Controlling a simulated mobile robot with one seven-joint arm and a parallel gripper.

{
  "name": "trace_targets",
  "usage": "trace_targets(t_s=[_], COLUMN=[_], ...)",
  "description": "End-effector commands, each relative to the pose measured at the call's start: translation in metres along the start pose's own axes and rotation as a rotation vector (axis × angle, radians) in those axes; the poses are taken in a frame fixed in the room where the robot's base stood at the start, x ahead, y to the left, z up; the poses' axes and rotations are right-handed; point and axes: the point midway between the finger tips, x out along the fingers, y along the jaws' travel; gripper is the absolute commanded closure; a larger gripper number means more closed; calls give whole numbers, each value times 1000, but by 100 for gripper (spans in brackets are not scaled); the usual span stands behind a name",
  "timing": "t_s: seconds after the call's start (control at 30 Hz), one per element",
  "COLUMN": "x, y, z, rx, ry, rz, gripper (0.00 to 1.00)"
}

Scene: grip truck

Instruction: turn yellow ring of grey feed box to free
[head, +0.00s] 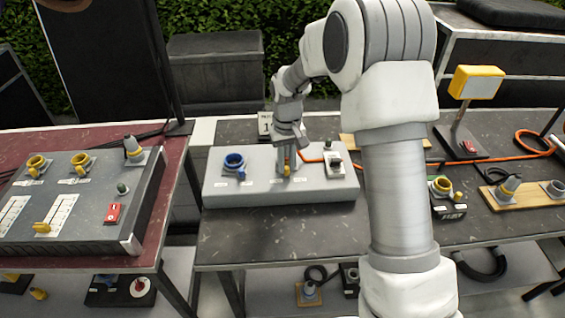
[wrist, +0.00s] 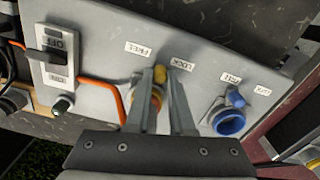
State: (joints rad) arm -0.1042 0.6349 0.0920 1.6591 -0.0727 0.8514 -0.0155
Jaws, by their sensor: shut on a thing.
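The grey feed box (head: 222,192) sits on the dark table in the middle of the head view; its panel (wrist: 205,35) fills much of the wrist view. The yellow ring (wrist: 154,102) is between the fingers of my gripper (wrist: 158,82), which is shut on it. The ring's yellow lug (wrist: 160,74) points between the FREE label (wrist: 140,50) and the LOCK label (wrist: 182,64). In the head view my gripper (head: 286,158) comes down on the ring, hiding much of it. The fingers also cover part of the ring in the wrist view.
A blue ring (head: 235,162) stands on the same box beside the yellow one; it also shows in the wrist view (wrist: 230,120). A white switch (head: 334,163) and an orange cable (wrist: 100,82) are on the other side. A second grey panel (head: 75,205) stands on the left table.

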Motion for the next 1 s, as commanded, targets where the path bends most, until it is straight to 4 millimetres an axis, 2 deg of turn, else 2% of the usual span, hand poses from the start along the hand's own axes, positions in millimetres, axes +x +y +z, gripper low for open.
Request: trace_targets(t_s=[0.5,1.0], x=[-2,-1], y=[21,27], z=[1,0], rx=[-401,-528], ry=[3,3], rz=[0,1], gripper=[100,100])
